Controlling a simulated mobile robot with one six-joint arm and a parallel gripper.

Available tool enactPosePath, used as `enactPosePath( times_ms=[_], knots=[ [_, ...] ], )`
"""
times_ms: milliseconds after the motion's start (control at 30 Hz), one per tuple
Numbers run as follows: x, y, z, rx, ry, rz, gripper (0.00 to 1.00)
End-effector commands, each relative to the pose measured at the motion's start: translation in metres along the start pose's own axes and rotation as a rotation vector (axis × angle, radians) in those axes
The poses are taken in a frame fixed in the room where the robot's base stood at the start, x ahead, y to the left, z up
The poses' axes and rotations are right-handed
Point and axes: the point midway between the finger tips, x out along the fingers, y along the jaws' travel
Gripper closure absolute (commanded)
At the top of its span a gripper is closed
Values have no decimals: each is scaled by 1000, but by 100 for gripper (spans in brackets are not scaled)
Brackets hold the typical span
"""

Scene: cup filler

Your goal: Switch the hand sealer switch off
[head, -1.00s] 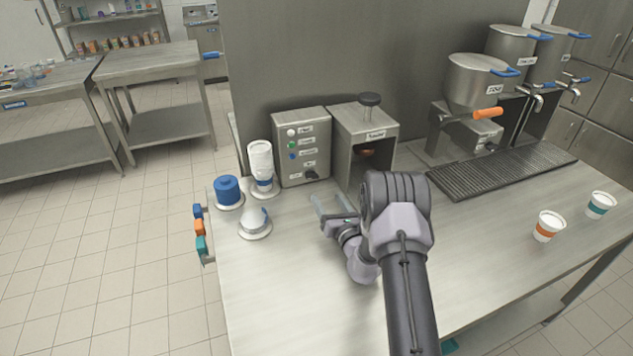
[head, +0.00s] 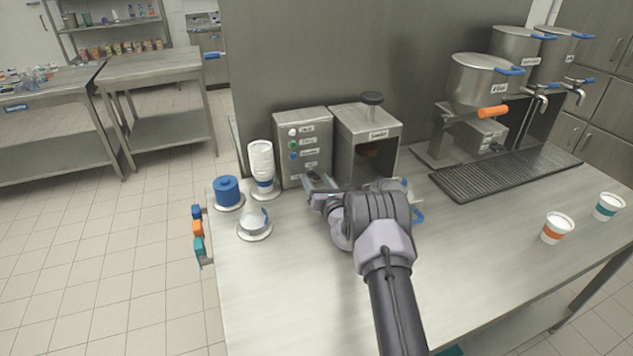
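The grey control box (head: 291,168) stands at the back left of the steel table. White, green and blue round buttons with labels run down its front. A dark knob low on its front showed earlier; now my gripper (head: 319,181) covers that spot, so I cannot see the knob or its setting. My gripper's two fingers are spread apart and point at the lower front of the box. I cannot tell whether they touch it. The hand sealer (head: 352,146), a grey housing with a black top knob (head: 372,98), stands right of the box.
A stack of white cups (head: 260,158), a blue roll (head: 227,190) and a white dome-shaped piece (head: 254,221) stand left of my gripper. A partly hidden item with a blue handle (head: 418,215) lies behind my arm. The table's front middle is clear.

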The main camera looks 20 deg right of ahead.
Motion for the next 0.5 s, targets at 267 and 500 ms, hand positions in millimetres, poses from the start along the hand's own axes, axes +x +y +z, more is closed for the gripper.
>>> enactPosePath(
  times_ms=[267, 500],
  knots=[
    [0, 0, 0, 0, 0, 0, 97],
    [0, 1, -2, -224, -1, 0, 97]
  ],
)
